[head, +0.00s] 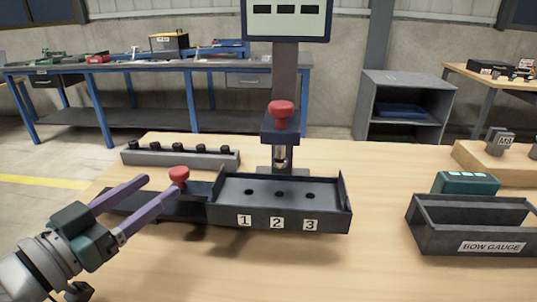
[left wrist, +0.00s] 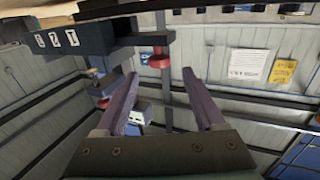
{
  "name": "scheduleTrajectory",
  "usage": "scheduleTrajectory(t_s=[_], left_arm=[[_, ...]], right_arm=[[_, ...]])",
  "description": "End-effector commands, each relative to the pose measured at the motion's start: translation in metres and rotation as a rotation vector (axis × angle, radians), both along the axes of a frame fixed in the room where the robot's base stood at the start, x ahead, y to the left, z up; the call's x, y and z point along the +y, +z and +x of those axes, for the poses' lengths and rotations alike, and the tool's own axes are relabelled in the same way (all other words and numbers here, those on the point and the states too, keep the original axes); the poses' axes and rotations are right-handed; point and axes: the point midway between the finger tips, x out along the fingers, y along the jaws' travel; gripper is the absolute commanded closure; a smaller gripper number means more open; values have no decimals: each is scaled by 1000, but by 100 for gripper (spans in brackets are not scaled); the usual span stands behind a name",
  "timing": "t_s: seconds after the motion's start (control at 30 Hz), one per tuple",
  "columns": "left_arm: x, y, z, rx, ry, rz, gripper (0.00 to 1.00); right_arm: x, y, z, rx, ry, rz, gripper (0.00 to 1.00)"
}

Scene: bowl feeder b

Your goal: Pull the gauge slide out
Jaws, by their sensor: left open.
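The gauge slide is a dark flat piece (head: 195,206) at the left end of a dark fixture (head: 280,222) whose front is labelled 1, 2 and 3. A red knob (head: 179,174) stands on the slide; it also shows in the left wrist view (left wrist: 160,61). My left gripper (head: 160,183) is open, its purple fingers pointing at the knob from the left. In the left wrist view the knob appears between and just beyond the fingertips (left wrist: 160,78). I cannot tell whether a finger touches it. My right gripper is not in view.
A post with a second red knob (head: 282,110) and a screen stands behind the fixture. A grey rail with black pegs (head: 180,157) lies behind the slide. A dark bin labelled BOW GAUGE (head: 478,232) and a teal box (head: 466,184) stand at right.

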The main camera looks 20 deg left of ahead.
Motion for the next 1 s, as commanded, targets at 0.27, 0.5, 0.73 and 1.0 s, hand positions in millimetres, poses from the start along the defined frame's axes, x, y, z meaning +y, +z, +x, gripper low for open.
scheduleTrajectory(t_s=[0.27, 0.5, 0.73, 1.0], left_arm=[[-7, 1, 43, -5, 0, 0, 30], [-13, 0, 81, -3, -1, 1, 30], [-15, 1, 95, -1, -1, 1, 30], [-16, 1, 95, 0, -1, 0, 32]], right_arm=[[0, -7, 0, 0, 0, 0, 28], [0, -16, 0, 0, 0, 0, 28], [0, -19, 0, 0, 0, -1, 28], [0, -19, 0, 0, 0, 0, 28]])
